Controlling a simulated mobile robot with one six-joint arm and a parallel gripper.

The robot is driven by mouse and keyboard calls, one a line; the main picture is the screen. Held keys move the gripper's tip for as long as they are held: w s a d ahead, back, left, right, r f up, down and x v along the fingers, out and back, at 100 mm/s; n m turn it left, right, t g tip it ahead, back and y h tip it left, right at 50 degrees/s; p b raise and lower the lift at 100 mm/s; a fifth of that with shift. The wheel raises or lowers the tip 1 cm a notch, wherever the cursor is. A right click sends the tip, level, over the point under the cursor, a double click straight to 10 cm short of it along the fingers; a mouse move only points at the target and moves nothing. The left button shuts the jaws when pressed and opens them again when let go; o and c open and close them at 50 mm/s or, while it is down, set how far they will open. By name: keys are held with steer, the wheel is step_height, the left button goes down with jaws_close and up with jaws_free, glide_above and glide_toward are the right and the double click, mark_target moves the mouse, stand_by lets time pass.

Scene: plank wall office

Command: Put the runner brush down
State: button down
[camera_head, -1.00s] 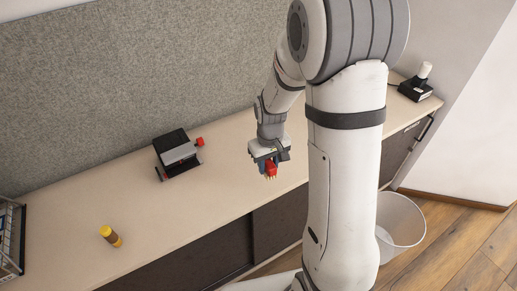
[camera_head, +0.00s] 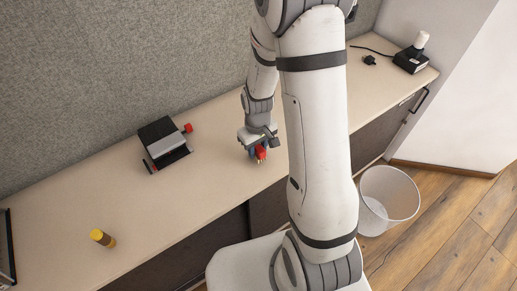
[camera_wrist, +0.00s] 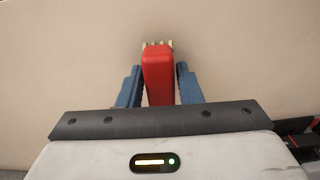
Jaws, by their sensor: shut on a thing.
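The runner brush (camera_head: 261,152) has a red body with pale bristle tips. My gripper (camera_head: 257,148) is shut on it, above the right-middle part of the pale countertop (camera_head: 215,192). In the wrist view the brush (camera_wrist: 158,72) sits between the two blue fingers of my gripper (camera_wrist: 158,85), with its bristles pointing away from the wrist. The bristle tips look close to the countertop; I cannot tell whether they touch it.
A black and grey device with a red knob (camera_head: 164,145) stands left of my gripper. A black device with a white top (camera_head: 411,58) is at the far right. A bin (camera_head: 388,198) stands on the floor.

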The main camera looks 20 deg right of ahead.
steer(key=shift+f, duration=0.55)
steer(key=shift+f, duration=0.1)
steer(key=shift+f, duration=0.15)
steer(key=c, duration=1)
jaws_free()
